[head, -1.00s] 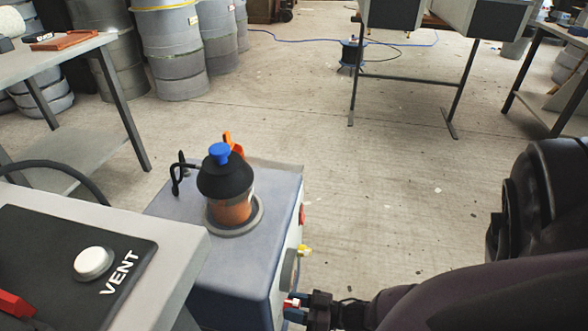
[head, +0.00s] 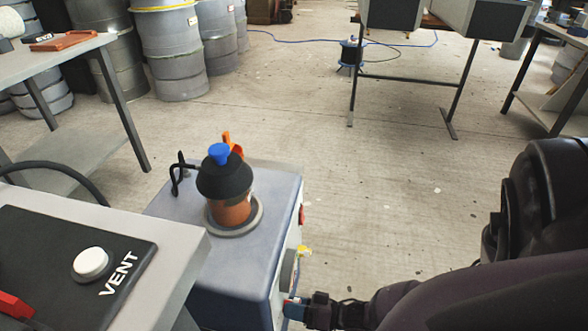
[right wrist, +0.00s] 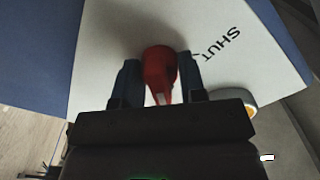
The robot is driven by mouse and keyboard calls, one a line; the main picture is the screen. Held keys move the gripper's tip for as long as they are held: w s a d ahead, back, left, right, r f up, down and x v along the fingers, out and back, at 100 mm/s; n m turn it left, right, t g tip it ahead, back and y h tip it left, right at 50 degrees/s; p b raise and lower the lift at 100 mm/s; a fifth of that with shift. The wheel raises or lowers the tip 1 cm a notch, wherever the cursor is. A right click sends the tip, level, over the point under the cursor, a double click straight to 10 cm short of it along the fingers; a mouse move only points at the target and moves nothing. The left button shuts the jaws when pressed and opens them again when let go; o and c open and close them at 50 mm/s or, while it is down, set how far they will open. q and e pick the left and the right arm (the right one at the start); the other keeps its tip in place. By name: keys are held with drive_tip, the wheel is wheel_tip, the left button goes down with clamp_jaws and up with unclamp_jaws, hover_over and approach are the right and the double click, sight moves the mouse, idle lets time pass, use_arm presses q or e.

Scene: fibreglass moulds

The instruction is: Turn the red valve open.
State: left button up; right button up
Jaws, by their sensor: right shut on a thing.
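The red valve (right wrist: 160,72) shows in the right wrist view as a red handle in front of a white plate marked SHUT. My right gripper (right wrist: 158,82) has one dark blue finger on each side of the handle and is shut on it. The handle's narrow end points toward my palm. In the head view my right gripper (head: 293,311) is at the bottom, against the right side of the blue-grey box (head: 263,267). The valve is mostly hidden there. My left gripper is not in view.
An orange-brown jar with a black cap and blue knob (head: 219,152) stands on the box. A console marked VENT (head: 150,240) with a white button is at the lower left. Drums (head: 175,60) and tables stand farther back. The floor right of the box is clear.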

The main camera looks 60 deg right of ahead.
idle(0.3)
drive_tip(key=o, duration=0.9)
drive_tip(key=shift+s, duration=0.1)
use_arm(q)
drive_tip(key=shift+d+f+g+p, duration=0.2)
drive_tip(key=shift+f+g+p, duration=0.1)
drive_tip(key=shift+p, duration=0.4)
use_arm(e)
drive_tip(key=v, duration=1)
drive_tip(key=shift+s+d, duration=0.15)
drive_tip(key=shift+s, duration=0.2)
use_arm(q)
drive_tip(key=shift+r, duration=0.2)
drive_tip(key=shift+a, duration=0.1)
use_arm(e)
drive_tip(key=shift+r, duration=0.1)
